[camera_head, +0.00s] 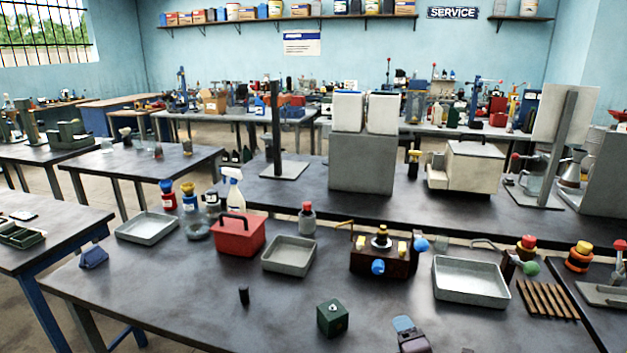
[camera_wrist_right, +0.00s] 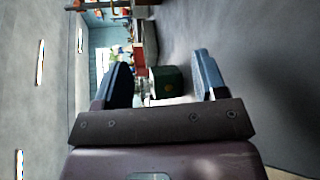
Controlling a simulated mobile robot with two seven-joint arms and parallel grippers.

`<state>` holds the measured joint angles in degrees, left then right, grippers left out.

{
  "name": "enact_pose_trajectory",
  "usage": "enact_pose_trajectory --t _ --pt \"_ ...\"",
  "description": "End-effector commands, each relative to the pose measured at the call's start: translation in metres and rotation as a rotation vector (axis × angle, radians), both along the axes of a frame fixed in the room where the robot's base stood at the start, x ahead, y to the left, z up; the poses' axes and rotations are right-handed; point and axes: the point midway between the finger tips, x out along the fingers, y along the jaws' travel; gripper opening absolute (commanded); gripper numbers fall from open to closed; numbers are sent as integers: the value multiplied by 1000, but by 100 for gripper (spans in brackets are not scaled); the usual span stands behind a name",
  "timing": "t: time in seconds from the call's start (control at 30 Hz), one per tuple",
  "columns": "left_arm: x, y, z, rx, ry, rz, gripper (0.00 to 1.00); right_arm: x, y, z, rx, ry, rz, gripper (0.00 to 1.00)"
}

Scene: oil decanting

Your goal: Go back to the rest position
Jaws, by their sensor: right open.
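My right gripper (camera_head: 407,332) shows at the bottom of the head view, low over the front of the dark workbench (camera_head: 190,300). In the right wrist view its two blue-tipped fingers (camera_wrist_right: 163,75) stand wide apart with nothing gripped. A dark green box (camera_head: 332,318) with a pale round mark on top stands on the bench left of the gripper. The box also shows beyond the finger gap in the right wrist view (camera_wrist_right: 169,82), apart from both fingers. A small black cylinder (camera_head: 244,296) stands further left. My left gripper is not in view.
Three grey trays (camera_head: 147,240) (camera_head: 288,268) (camera_head: 470,297) sit along the bench. A red toolbox (camera_head: 238,240), a grey bottle (camera_head: 307,220) and a dark brown device with blue knobs (camera_head: 385,255) stand among them. Wooden strips (camera_head: 547,300) lie at right. The bench's front left is mostly clear.

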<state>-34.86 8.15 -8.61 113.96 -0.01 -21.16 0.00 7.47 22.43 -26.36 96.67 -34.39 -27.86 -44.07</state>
Motion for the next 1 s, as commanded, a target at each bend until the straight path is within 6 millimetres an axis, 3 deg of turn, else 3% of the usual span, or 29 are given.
enact_pose_trajectory --t 0.17,0.37,0.5,0.7,1.0 --pt "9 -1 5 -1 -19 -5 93 -3 7 19 383 29 -30 65" --pt "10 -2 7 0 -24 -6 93 -39 2 10 888 128 -127 65" --pt "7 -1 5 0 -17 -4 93 -77 -10 -7 1200 195 -230 65" --pt "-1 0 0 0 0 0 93 -142 -37 -39 1512 251 -411 65" --pt "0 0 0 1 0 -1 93 -241 -73 -90 1604 286 -659 65"
